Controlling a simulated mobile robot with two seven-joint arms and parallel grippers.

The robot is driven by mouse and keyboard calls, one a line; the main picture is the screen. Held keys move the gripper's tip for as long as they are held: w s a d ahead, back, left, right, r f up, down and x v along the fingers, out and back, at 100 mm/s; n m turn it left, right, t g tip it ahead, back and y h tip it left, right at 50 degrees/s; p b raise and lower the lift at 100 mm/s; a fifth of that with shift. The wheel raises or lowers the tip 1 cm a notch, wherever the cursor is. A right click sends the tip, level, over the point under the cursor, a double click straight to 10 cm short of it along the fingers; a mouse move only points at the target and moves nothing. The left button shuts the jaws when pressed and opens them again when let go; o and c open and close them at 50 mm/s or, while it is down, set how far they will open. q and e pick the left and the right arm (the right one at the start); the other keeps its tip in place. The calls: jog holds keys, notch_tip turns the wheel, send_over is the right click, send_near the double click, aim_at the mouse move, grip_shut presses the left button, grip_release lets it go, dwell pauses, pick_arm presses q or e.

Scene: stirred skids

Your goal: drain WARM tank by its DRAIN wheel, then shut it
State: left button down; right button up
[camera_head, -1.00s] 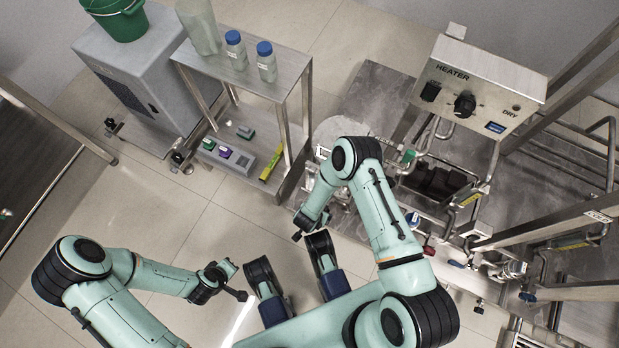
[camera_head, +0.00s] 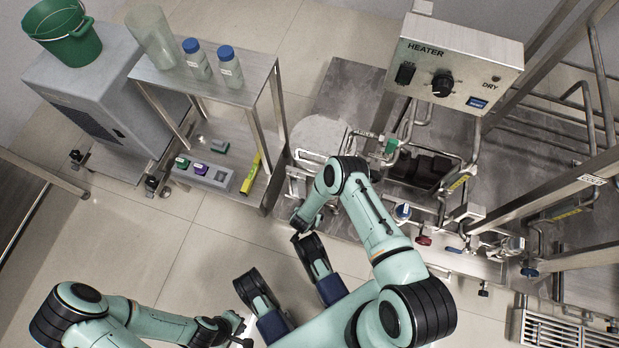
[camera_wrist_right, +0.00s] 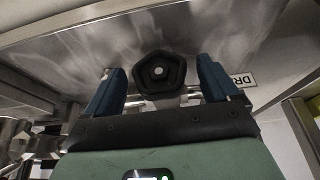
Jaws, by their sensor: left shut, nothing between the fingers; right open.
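In the right wrist view, a black five-sided wheel (camera_wrist_right: 160,73) with a pale centre sits under a metal surface. A label (camera_wrist_right: 241,80) beside it reads "DR", the rest cut off by a finger. My right gripper (camera_wrist_right: 162,88) is open, its blue fingers on either side of the wheel; I cannot tell whether they touch it. In the head view my right forearm reaches down near the skid's left edge, and its fingers are hidden. My left gripper (camera_head: 240,326) is shut and empty over the floor at lower left. I cannot tell which tank is WARM.
A heater box (camera_head: 455,62) stands over the skid's pipes. Blue (camera_head: 403,212) and red (camera_head: 423,240) valve handles lie right of my right arm. A metal cart (camera_head: 236,92) carries two blue-capped bottles. A green bucket (camera_head: 63,32) stands behind.

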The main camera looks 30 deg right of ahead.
jog(key=c, duration=1.1)
jog(key=shift+o, duration=0.2)
jog(key=shift+w+a, duration=0.1)
jog(key=shift+w+a+n+g+h, duration=0.15)
jog(key=shift+n+g+h, duration=0.15)
jog(key=shift+g+h, duration=0.5)
jog(key=shift+a+f+n+g+h, duration=0.15)
jog(key=shift+n+g+h, duration=0.25)
jog(key=shift+g+h, duration=1)
jog(key=shift+g, duration=0.3)
jog(key=o, duration=1.1)
jog(key=shift+c, duration=0.2)
